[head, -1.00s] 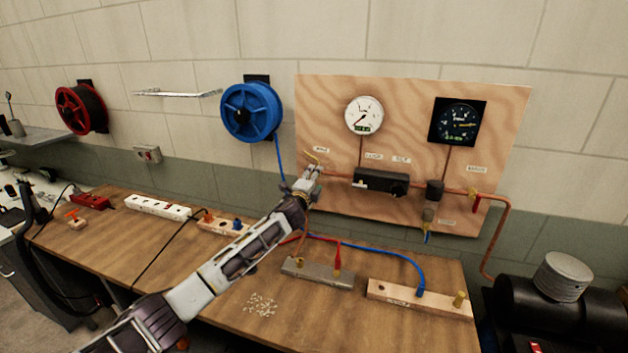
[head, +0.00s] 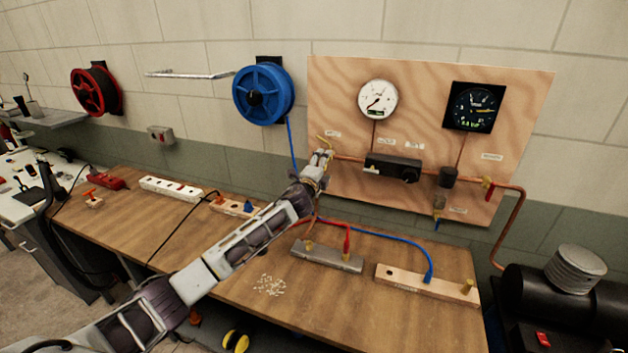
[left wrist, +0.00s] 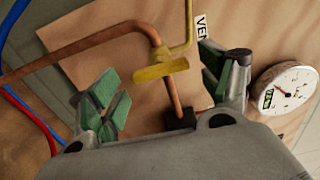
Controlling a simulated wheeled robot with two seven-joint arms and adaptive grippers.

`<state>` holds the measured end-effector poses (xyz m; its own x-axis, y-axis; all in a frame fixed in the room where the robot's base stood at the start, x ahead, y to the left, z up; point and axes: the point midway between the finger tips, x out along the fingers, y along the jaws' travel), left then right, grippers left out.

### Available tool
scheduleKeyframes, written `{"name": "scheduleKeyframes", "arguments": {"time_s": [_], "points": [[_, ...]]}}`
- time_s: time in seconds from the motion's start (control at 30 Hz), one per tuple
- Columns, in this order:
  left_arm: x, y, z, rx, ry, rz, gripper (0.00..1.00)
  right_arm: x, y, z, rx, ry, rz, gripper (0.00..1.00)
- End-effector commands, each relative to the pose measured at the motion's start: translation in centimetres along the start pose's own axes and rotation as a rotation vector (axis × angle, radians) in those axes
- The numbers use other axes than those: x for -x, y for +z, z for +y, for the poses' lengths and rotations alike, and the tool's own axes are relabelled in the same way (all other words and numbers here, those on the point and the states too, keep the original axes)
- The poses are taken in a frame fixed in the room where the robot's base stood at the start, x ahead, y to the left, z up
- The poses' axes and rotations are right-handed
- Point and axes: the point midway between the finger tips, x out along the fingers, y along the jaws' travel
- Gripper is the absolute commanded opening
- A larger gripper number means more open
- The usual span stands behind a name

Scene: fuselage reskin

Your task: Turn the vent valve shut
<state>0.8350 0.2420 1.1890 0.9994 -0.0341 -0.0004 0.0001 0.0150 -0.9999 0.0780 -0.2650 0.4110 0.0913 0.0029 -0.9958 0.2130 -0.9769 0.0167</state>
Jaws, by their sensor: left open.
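The vent valve shows in the left wrist view as a yellow bar handle (left wrist: 160,71) on a copper pipe, with a thin yellow tube rising from it. A label, partly cut off and starting with "VE", is beside it. My left gripper (left wrist: 157,82) is open, its green-padded fingers on either side of the handle, with visible gaps. In the head view my left gripper (head: 318,165) is at the left edge of the wooden panel, over the valve area and hiding most of it; the yellow tube (head: 324,140) shows just above. My right gripper is not in view.
The wooden panel (head: 425,80) carries a white gauge (head: 378,99), a dark gauge (head: 473,108), a black regulator box (head: 391,168) and a red-handled valve (head: 488,190). Below, the bench (head: 330,300) holds a metal block (head: 327,256), a wooden block (head: 425,284) and red and blue hoses.

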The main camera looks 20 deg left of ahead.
Motion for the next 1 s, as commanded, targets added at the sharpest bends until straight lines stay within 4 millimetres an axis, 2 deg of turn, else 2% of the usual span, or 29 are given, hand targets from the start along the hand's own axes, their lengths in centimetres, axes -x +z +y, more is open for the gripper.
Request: {"name": "scheduleKeyframes", "arguments": {"time_s": [1.0], "points": [[8.9, 0.0, 0.1, 0.0, 0.001, 0.0, 0.79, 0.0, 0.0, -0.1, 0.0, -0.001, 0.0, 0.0]]}}
